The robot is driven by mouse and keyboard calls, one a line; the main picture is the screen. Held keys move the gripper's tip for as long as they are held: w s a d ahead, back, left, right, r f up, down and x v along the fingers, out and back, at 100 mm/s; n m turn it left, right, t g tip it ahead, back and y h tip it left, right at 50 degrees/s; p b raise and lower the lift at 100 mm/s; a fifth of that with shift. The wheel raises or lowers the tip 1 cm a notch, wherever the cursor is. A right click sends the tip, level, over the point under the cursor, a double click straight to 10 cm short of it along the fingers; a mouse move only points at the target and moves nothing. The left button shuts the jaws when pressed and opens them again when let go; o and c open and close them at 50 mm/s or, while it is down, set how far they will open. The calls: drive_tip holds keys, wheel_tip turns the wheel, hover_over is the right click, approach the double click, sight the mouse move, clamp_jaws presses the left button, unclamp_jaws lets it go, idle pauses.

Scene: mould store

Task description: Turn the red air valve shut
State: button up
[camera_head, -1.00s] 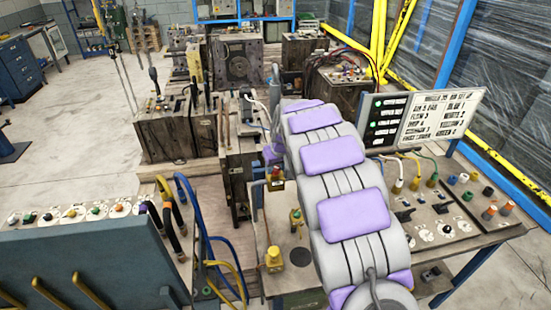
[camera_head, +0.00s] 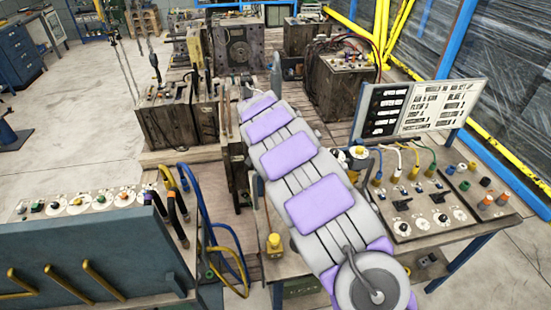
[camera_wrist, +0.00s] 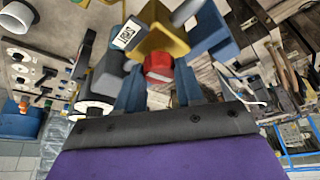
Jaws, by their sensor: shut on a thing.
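The red air valve (camera_wrist: 158,67) shows in the wrist view as a red knob under a yellow body (camera_wrist: 155,35). My gripper (camera_wrist: 158,88) has its two blue fingers on either side of the red knob and is shut on it. Part of the knob is hidden by the fingers and the dark gripper body. In the head view my grey and purple arm covers the valve and the gripper, so how far the knob is turned cannot be told.
A yellow fitting (camera_head: 275,245) stands on the bench left of my arm. A sign board (camera_head: 425,110) and a panel of knobs and coloured hoses (camera_head: 440,215) are at the right. Blue and yellow hoses (camera_head: 205,225) hang at the left. Moulds (camera_head: 170,118) stand behind.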

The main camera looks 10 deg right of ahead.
drive_tip(key=shift+a+f+m+b, duration=0.1)
drive_tip(key=shift+m+b, duration=0.35)
drive_tip(key=shift+m, duration=0.35)
drive_tip(key=shift+g, duration=0.3)
drive_tip(key=o, duration=1)
drive_tip(key=shift+a, duration=0.1)
drive_tip(key=shift+h, duration=0.3)
drive_tip(key=shift+r, duration=0.2)
drive_tip(key=p+v, duration=0.1)
drive_tip(key=v, duration=1.6)
drive_tip(key=shift+s, duration=0.1)
